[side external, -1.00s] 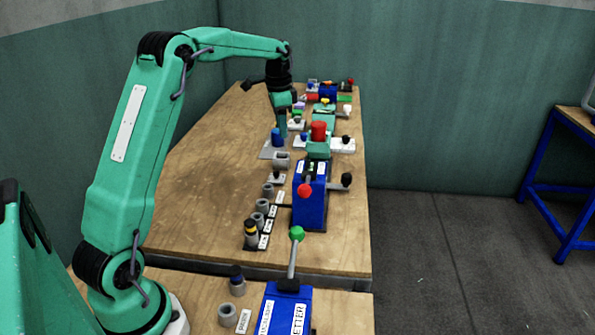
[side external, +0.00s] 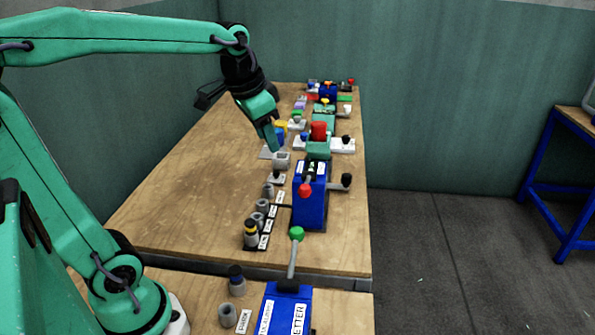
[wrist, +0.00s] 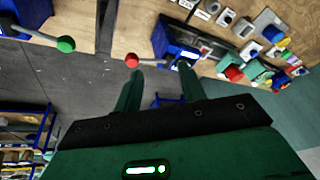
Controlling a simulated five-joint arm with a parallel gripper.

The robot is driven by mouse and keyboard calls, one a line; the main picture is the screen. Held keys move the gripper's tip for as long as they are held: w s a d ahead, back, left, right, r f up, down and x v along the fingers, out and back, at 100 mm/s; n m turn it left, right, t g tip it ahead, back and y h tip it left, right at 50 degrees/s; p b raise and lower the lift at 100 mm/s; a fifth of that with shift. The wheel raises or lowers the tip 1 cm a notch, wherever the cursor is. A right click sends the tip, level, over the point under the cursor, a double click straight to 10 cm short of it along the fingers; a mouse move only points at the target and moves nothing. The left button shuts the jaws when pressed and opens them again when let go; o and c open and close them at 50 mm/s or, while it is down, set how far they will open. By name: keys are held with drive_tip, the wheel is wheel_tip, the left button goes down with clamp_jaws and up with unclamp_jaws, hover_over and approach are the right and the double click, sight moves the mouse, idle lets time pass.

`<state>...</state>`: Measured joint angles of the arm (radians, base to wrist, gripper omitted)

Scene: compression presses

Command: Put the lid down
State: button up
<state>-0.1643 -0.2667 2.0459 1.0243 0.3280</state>
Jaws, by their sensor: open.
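My gripper (side external: 277,144) is open, pointing down and tilted, near the grey hollow block (side external: 281,161); whether they touch I cannot tell. In the wrist view my gripper's two fingers (wrist: 161,70) stand apart with nothing between them. The blue press (side external: 309,205) with a red-knobbed lever (side external: 305,190) stands nearer the camera than my gripper. In the wrist view the blue press (wrist: 180,42) and its red knob (wrist: 132,60) lie beyond the fingertips. I cannot tell which part is the lid.
Several grey cylinders (side external: 262,206) stand left of the blue press. A second blue press with a green-knobbed lever (side external: 296,234) stands in front. A teal press with a red cylinder (side external: 319,130) stands behind. The left part of the wooden bench (side external: 190,180) is clear.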

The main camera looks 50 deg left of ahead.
drive_tip(key=s+d+f+n+t, duration=0.1)
drive_tip(key=s+d+f, duration=0.1)
drive_tip(key=s, duration=0.3)
drive_tip(key=s+d+f, duration=0.2)
drive_tip(key=s+d, duration=0.1)
drive_tip(key=s, duration=0.3)
drive_tip(key=shift+s+d+f+n+t+h, duration=0.25)
drive_tip(key=shift+d+n+t+h, duration=0.05)
drive_tip(key=shift+n+t, duration=0.1)
idle(0.6)
